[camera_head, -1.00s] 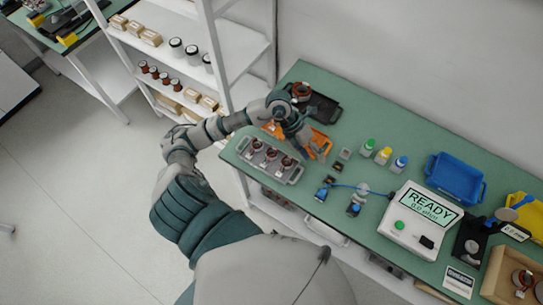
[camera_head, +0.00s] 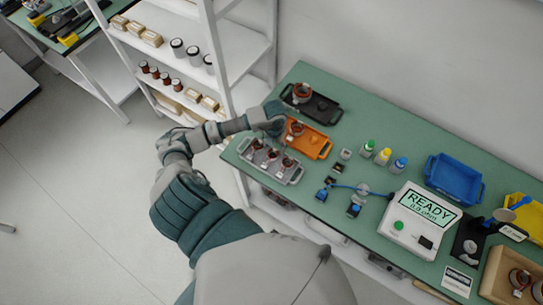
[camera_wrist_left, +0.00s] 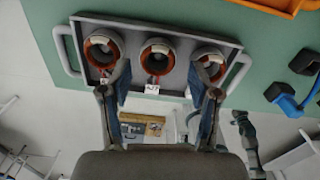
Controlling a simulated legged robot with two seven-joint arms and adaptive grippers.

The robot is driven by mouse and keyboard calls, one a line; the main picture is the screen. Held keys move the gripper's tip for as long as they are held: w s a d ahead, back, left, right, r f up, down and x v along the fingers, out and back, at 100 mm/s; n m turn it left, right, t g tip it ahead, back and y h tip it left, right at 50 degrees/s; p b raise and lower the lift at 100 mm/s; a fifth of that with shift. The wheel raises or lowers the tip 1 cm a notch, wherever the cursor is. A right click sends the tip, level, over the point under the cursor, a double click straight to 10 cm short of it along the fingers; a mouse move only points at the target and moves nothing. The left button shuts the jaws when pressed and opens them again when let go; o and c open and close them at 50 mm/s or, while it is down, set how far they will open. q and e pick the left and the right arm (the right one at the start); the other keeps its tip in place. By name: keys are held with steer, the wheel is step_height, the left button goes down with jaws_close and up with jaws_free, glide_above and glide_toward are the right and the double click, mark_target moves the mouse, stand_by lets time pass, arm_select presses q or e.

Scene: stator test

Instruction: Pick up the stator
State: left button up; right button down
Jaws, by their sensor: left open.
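Three copper-and-grey stators, left (camera_wrist_left: 103,48), middle (camera_wrist_left: 157,58) and right (camera_wrist_left: 209,66), sit in a grey tray (camera_head: 247,158). My left gripper (camera_wrist_left: 159,98) is open and empty, with its fingers spread in front of the tray in the left wrist view. In the head view this gripper (camera_head: 277,124) hangs just behind the grey tray, beside the orange tray (camera_head: 316,143). One stator (camera_head: 296,128) is in the orange tray and another (camera_head: 301,92) in the black tray (camera_head: 325,105). My right gripper is out of view.
Small bottles (camera_head: 383,156), a blue bin (camera_head: 455,180), a tester reading READY (camera_head: 420,220) and a wooden box (camera_head: 497,280) with stators stand along the green bench to the right. A white shelf (camera_head: 235,60) rises at the left. Bare bench lies behind the bottles.

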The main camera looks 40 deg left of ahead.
mark_target(273, 155)
arm_select(q)
steer(key=f, duration=0.3)
steer(key=f+p, duration=0.1)
steer(key=shift+s+a+f, duration=0.2)
steer(key=shift+s+f, duration=0.05)
steer(key=shift+s, duration=0.15)
steer(key=shift+d+f, duration=0.1)
steer(key=shift+f, duration=0.4)
steer(key=shift+d, duration=0.15)
steer(key=c, duration=1)
